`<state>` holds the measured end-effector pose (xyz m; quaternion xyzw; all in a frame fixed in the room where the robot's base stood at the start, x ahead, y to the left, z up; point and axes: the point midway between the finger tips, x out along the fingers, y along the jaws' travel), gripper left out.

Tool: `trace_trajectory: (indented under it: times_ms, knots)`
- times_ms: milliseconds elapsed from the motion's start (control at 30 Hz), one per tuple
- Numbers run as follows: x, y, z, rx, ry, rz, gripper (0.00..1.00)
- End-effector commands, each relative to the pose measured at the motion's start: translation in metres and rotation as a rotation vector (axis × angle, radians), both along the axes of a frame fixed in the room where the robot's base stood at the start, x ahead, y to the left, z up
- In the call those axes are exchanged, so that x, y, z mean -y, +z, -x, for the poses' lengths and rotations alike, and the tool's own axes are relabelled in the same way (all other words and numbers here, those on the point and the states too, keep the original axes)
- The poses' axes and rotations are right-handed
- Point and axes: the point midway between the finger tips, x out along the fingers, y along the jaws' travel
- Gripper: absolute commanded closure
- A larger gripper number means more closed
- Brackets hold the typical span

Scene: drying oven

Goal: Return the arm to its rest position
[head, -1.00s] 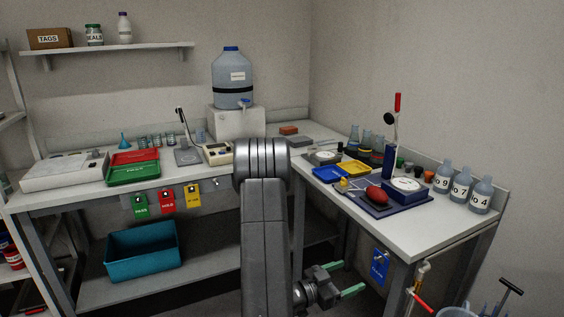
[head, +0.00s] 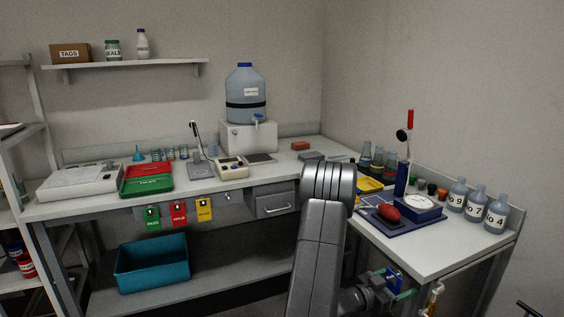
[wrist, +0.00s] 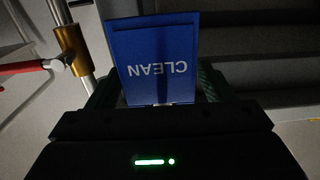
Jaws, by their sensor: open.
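My arm (head: 320,235) rises in front of the bench corner, its elbow high and its forearm reaching low to the right. My gripper (head: 393,284), with green fingers, is open below the right bench's front edge. A blue tag marked CLEAN (head: 396,279) hangs there, partly hidden by the gripper. In the wrist view the tag (wrist: 156,58) fills the space between the two fingers of my gripper (wrist: 155,88), upside down. I cannot tell whether the fingers touch it.
The right bench (head: 425,252) is close beside my gripper. A brass-coloured pipe fitting (wrist: 72,48) with a red handle (wrist: 22,67) is near the tag. A teal bin (head: 153,267) sits on the lower shelf. Open floor space shows little.

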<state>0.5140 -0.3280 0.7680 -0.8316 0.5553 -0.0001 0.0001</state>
Motion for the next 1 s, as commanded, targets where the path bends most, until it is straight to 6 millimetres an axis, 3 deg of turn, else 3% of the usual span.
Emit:
trace_trajectory:
  times_ms: [933, 1000]
  knots:
    - [-0.001, 0.001, 0.000, -0.001, 0.000, -0.001, 0.25]
    - [-0.016, 0.001, 0.004, -0.004, 0.004, -0.001, 0.25]
